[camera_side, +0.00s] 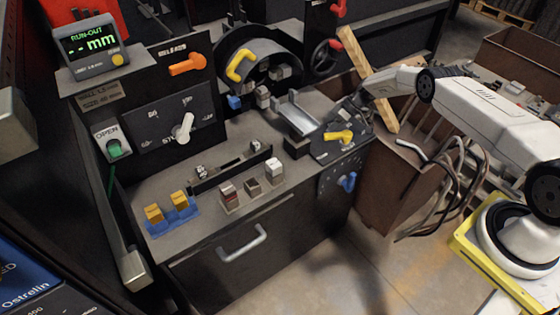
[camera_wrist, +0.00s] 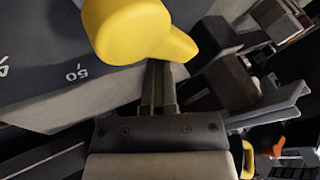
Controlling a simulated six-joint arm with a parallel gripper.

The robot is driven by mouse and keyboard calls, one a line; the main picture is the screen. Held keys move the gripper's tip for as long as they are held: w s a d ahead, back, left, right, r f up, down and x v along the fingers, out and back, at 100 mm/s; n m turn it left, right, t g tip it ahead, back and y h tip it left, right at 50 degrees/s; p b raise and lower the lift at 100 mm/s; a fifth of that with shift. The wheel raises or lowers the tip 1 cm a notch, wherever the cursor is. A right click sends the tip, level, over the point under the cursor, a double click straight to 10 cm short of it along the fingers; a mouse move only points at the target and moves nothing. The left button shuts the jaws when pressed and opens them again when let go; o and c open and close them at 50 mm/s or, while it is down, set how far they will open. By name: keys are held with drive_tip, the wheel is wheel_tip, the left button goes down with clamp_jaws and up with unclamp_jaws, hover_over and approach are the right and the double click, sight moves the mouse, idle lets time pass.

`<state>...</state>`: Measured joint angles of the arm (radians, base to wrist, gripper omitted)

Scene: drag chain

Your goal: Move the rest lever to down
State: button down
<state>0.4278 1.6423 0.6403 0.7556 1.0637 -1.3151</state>
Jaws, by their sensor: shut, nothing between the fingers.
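A yellow lever (camera_side: 338,136) sits on the dark dial panel at the right of the bench; I take it to be the rest lever, though I see no label naming it. Its arm lies roughly sideways in the side view. In the wrist view a large yellow knob (camera_wrist: 135,30) fills the top middle, just past my fingertips. My gripper (camera_wrist: 158,68) is shut with nothing between its fingers. The knob hides part of the tips, and I cannot tell whether they touch it. In the side view my gripper (camera_side: 352,112) is small and dark, just above the yellow lever.
A metal trough (camera_side: 296,114) lies left of the panel. A blue lever (camera_side: 347,182) is below it. Another yellow handle (camera_side: 240,66), an orange lever (camera_side: 187,65) and a white selector (camera_side: 184,128) stand farther left.

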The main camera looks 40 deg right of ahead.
drive_tip(key=shift+s+a+n+g, duration=0.1)
drive_tip(key=shift+a+n+g, duration=0.15)
drive_tip(key=shift+n, duration=0.25)
drive_tip(key=shift+s+a, duration=0.2)
drive_tip(key=shift+s, duration=0.05)
idle(1.5)
drive_tip(key=shift+s+a+n+g, duration=0.25)
drive_tip(key=shift+n+g, duration=0.3)
drive_tip(key=shift+n, duration=0.15)
idle(5.1)
